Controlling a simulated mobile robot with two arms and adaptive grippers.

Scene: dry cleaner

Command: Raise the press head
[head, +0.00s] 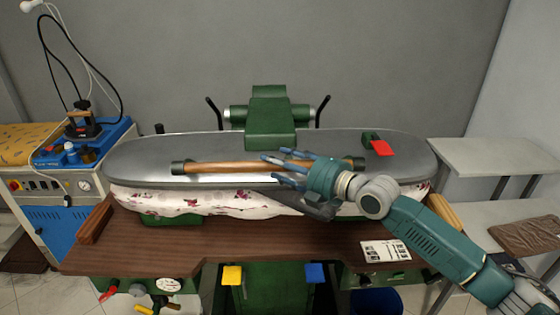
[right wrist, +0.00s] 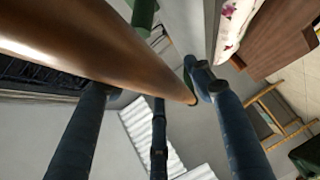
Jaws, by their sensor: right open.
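The press head (head: 150,152) is a long rounded grey metal plate. It lies low over the floral-covered padded board (head: 155,203), with little or no gap visible. A wooden handle bar (head: 225,167) with dark green end mounts runs along its front. My right gripper (head: 280,168) is open at the middle of this bar, with blue fingers above and below it. In the right wrist view the bar (right wrist: 95,45) crosses close in front of the spread fingers (right wrist: 160,110); I cannot tell whether they touch it. My left gripper is not in view.
A brown wooden table (head: 225,238) surrounds the board, with a white card (head: 386,251) at right. Yellow (head: 232,275) and blue (head: 315,272) pedals sit below. A blue ironing unit (head: 85,145) stands at left, grey shelves (head: 490,156) at right.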

